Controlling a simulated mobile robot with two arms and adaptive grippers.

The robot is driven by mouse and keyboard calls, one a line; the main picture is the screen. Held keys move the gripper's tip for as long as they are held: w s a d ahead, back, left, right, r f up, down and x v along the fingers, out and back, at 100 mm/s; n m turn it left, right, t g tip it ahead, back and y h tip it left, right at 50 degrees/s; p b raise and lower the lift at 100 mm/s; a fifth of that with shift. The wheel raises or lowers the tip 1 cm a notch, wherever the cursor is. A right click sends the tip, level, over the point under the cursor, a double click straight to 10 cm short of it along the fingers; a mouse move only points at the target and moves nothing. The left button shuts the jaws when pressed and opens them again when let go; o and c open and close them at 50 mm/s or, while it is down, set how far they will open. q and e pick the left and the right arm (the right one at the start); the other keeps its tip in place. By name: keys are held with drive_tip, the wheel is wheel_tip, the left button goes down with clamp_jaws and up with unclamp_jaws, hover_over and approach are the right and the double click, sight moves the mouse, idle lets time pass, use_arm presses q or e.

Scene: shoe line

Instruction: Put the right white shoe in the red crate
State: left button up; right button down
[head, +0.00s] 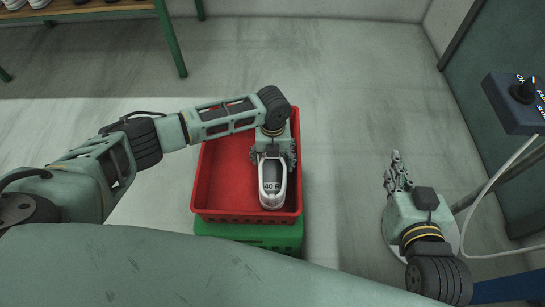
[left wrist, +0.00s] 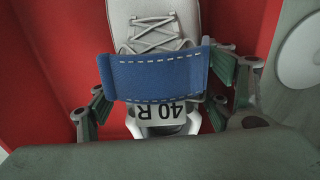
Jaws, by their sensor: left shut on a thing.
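The white shoe (head: 272,201) bears a "40 R" label and is inside the outline of the red crate (head: 219,165). My left gripper (head: 273,160) is shut on the shoe, near the crate's right side. In the left wrist view, the shoe's laces (left wrist: 157,36) show above a blue band with pale stitching (left wrist: 155,75), with the label upside down below it. The fingers are on either side of the shoe. I cannot tell whether its underside touches the crate floor. My right gripper (head: 397,168) is away to the right, over bare floor; its jaw opening is unclear.
The red crate sits on a green crate (head: 250,232). A rack with shoes (head: 85,8) stands at the back left. A dark control box (head: 516,101) with a cable is at the right. The floor between the crate and my right gripper is clear.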

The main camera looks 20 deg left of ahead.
use_arm(q)
drive_tip(key=o, duration=1.5)
drive_tip(key=shift+o, duration=0.2)
wheel_tip(320, 180, up, 12)
drive_tip(key=shift+f, duration=0.1)
